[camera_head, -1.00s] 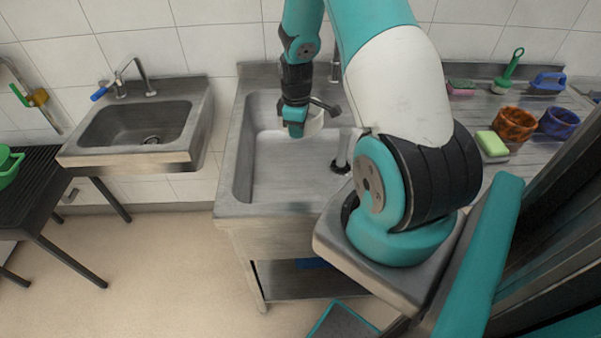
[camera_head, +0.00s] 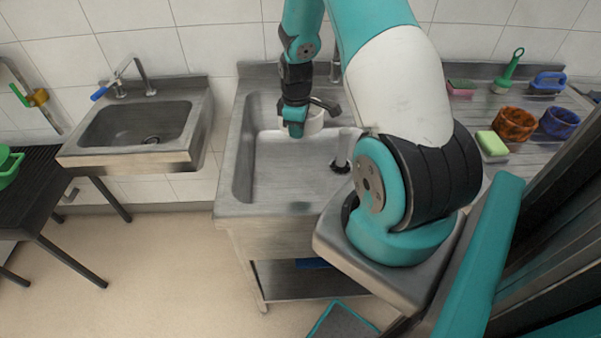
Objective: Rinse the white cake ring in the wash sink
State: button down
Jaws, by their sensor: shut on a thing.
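The white cake ring (camera_head: 315,122) is in my gripper (camera_head: 296,131), which is shut on it. The ring hangs over the back part of the large wash sink (camera_head: 232,211), just below the dark tap head (camera_head: 327,106). I cannot tell whether the ring touches the tap or whether water runs on it. The gripper points down and partly covers the ring's left side. My arm hides the sink's right side.
A smaller sink (camera_head: 181,157) with a blue-handled tap hangs on the wall at left. The right drainboard holds an orange ring (camera_head: 515,124), a blue ring (camera_head: 559,122), a yellow-green sponge (camera_head: 492,143), a green brush (camera_head: 509,72) and a blue brush (camera_head: 548,82). A green bowl (camera_head: 8,167) stands far left.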

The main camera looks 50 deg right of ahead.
dwell(0.5)
notch_tip(320, 180, up, 4)
jog(key=p, duration=0.3)
jog(key=shift+r, duration=0.1)
dwell(0.7)
